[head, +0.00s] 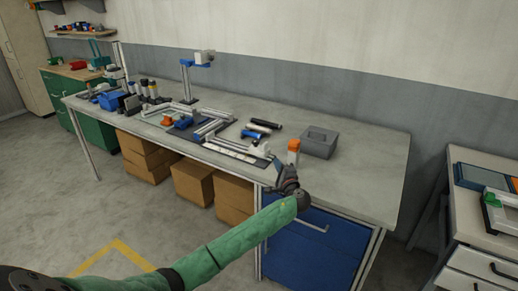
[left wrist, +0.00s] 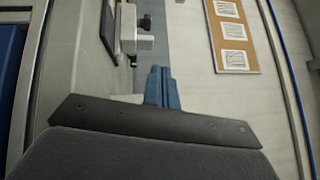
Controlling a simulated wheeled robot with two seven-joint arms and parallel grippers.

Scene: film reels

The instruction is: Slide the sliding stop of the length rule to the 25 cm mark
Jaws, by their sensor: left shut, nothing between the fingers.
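The length rule (head: 230,151) is a pale strip lying along the front edge of the workbench in the head view. A small white block (head: 262,149) sits near its right end; I cannot tell surely whether it is the sliding stop. In the left wrist view a white block with a black knob (left wrist: 143,42) shows beyond my fingers, apart from them. My left gripper (head: 288,177) is shut and empty at the bench's front edge, right of the rule. Its closed fingers show in the left wrist view (left wrist: 159,80). The rule's marks are too small to read. My right gripper is out of view.
An orange-capped white bottle (head: 293,152) stands close behind my left gripper. A grey box (head: 319,143) is right of it, and dark and blue tools (head: 263,126) lie behind the rule. A metal frame (head: 210,123) stands left. The bench's right end (head: 372,165) is clear.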

